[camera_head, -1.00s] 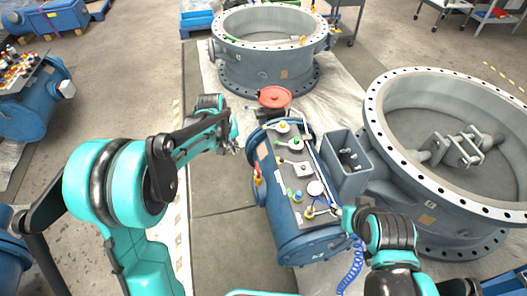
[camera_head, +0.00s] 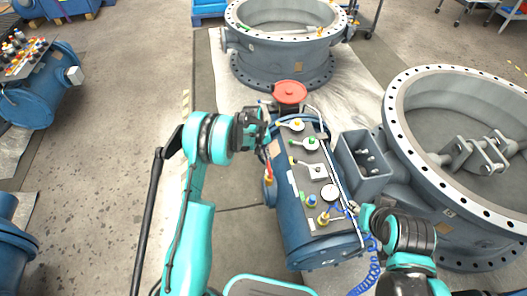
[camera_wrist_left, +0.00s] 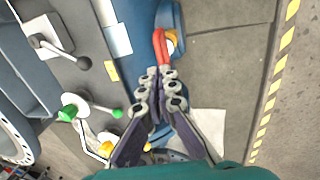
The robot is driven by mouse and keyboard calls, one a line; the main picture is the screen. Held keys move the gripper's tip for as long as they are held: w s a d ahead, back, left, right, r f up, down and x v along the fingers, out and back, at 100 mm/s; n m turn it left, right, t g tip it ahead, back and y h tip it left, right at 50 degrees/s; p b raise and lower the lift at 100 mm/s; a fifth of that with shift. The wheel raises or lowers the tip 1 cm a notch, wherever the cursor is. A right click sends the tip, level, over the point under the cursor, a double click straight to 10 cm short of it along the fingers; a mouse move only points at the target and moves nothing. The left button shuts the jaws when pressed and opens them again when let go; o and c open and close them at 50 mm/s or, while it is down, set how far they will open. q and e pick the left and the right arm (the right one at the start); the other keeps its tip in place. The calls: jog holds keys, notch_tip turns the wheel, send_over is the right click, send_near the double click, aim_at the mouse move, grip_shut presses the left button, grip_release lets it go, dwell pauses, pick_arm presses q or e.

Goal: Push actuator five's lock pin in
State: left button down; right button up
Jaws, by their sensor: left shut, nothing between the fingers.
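The blue actuator (camera_head: 300,230) lies in the middle of the head view, with a grey panel on top. I see no number on it. A red lock pin handle (camera_head: 268,172) shows on its left side; in the left wrist view the red loop (camera_wrist_left: 160,45) sits beside a yellow-orange part. My left gripper (camera_head: 264,140) is over the actuator's left edge, near the handle. In the left wrist view its shut, empty fingertips (camera_wrist_left: 160,76) are right at the handle's near end; I cannot tell whether they touch. My right gripper (camera_head: 356,210) is by the panel's lower right; its fingers are unclear.
The panel carries green and yellow knobs, a white gauge (camera_head: 329,192) and a yellow fitting (camera_head: 323,219). A red handwheel (camera_head: 290,92) stands behind. A large grey valve body (camera_head: 398,160) is at right, another (camera_head: 282,62) at back.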

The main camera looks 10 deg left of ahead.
aim_at(269, 166)
pick_arm(q)
jog(key=f, duration=0.2)
jog(key=f+b, duration=0.1)
jog(key=f, duration=0.1)
jog(key=d+f+b, duration=0.1)
jog(key=f, duration=0.1)
jog(key=shift+w, duration=0.2)
jog(key=shift+r, duration=0.1)
notch_tip(269, 166, down, 4)
jog(key=shift+f, duration=0.2)
jog(key=shift+s, duration=0.1)
notch_tip(269, 166, up, 14)
jog(key=a+p, duration=0.2)
jog(key=p, duration=0.3)
jog(key=shift+s+a, duration=0.2)
jog(key=shift+s, duration=0.2)
